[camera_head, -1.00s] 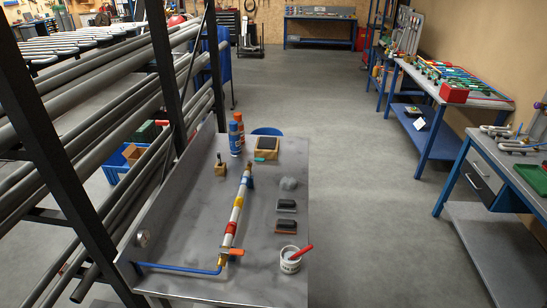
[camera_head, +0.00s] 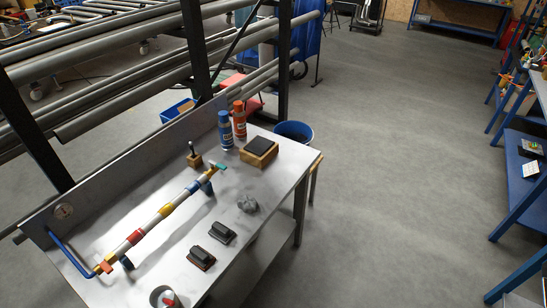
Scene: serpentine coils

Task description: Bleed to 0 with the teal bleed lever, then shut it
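A metal pipe (camera_head: 152,222) with red, yellow and blue bands lies across the grey workbench (camera_head: 215,205). The small teal bleed lever (camera_head: 222,167) is at the pipe's far end, near a wooden block. I cannot tell from here whether it is open or shut. An orange lever (camera_head: 106,267) is at the pipe's near end, where a blue hose (camera_head: 68,253) joins it. A round gauge (camera_head: 63,211) is on the bench's back panel at the left; its reading is too small to make out. My gripper is not in view.
Blue and orange cans (camera_head: 225,130) and a wooden box with a dark top (camera_head: 259,152) stand at the bench's far end. Dark blocks (camera_head: 221,232) and a pot (camera_head: 163,297) lie along the front. A pipe rack (camera_head: 105,75) stands behind.

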